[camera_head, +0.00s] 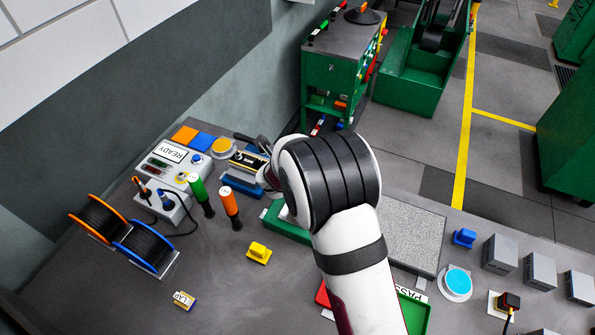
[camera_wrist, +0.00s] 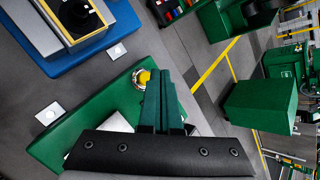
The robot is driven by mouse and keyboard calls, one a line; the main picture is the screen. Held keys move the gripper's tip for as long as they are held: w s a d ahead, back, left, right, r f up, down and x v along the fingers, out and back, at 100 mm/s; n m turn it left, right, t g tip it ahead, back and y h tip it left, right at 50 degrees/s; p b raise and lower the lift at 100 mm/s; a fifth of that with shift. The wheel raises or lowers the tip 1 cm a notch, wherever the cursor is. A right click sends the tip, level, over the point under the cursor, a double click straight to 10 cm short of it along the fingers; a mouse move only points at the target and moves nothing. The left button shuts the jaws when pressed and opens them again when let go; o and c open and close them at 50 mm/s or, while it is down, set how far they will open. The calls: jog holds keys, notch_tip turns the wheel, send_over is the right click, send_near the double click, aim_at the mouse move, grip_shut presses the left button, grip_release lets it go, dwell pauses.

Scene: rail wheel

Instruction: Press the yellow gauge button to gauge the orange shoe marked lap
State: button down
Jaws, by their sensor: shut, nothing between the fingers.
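My gripper (camera_wrist: 157,74) is shut and empty in the wrist view. Its fingertips are right beside a round yellow button-like knob (camera_wrist: 143,77) on the green fixture (camera_wrist: 75,135); I cannot tell whether they touch. In the head view, my arm covers much of the green fixture (camera_head: 284,224). A small block with a LAP label (camera_head: 184,299) lies at the front left of the bench. I cannot make out an orange shoe marked lap.
Green and orange handles (camera_head: 230,207) stand left of my arm, near cable reels (camera_head: 143,247). A blue fixture (camera_head: 241,185) sits behind them. A yellow block (camera_head: 258,253) lies in front. A blue button (camera_head: 457,282) and several grey boxes stand at right.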

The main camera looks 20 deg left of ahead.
jog(key=shift+f, duration=0.15)
jog(key=shift+f, duration=0.25)
jog(key=shift+f, duration=0.5)
dwell(1.0)
jog(key=shift+r, duration=0.9)
jog(key=shift+r, duration=0.1)
jog(key=shift+r, duration=2.4)
